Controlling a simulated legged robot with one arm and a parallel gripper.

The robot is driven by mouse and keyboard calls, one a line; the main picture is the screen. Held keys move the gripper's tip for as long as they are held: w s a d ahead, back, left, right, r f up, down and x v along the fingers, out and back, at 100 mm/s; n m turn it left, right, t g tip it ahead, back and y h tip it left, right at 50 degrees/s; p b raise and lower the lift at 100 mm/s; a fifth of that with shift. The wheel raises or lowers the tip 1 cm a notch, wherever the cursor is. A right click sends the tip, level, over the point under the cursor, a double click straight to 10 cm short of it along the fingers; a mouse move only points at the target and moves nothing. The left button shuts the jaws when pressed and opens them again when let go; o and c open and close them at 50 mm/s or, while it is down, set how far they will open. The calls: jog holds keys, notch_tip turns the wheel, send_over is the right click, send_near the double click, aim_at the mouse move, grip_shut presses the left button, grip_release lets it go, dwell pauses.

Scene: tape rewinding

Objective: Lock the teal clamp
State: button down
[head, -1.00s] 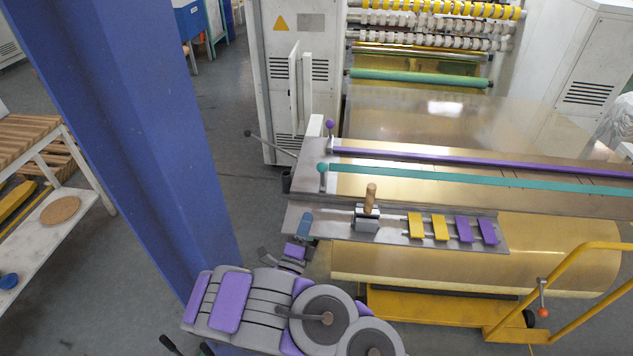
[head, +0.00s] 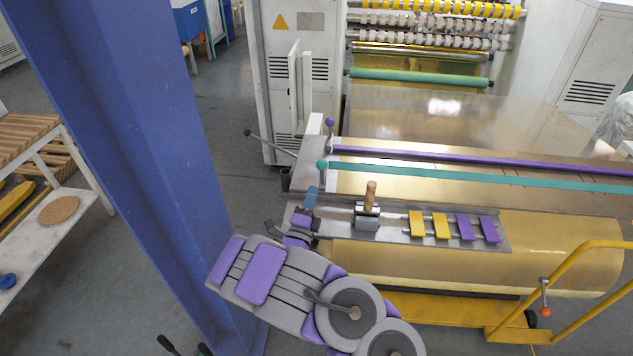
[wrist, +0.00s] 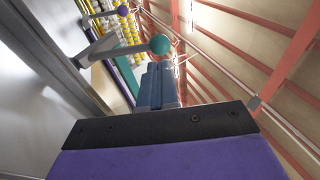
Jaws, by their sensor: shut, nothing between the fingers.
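The teal clamp is a long teal bar (head: 480,178) lying across the metal table, with a teal ball knob (head: 321,165) on its lever at the left end. In the wrist view the teal knob (wrist: 160,44) sits at the end of a grey lever arm, just beyond my fingertips. My gripper (head: 312,188), with blue fingers, is shut and empty just below the knob in the head view. In the wrist view my gripper (wrist: 159,66) points up toward the knob. I cannot tell whether the fingers touch it. The fingers hide the lower part of the lever in the head view.
A purple clamp bar (head: 470,158) with a purple knob (head: 330,122) lies behind the teal one. A wood-handled tool (head: 368,205) and yellow and purple tabs (head: 441,225) are on the front ledge. A blue column (head: 140,150) stands left, a yellow cart (head: 590,275) right.

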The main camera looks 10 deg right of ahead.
jog(key=b+x, duration=0.1)
jog(key=x, duration=0.4)
jog(key=shift+w+d+r, duration=0.1)
jog(key=shift+w, duration=0.2)
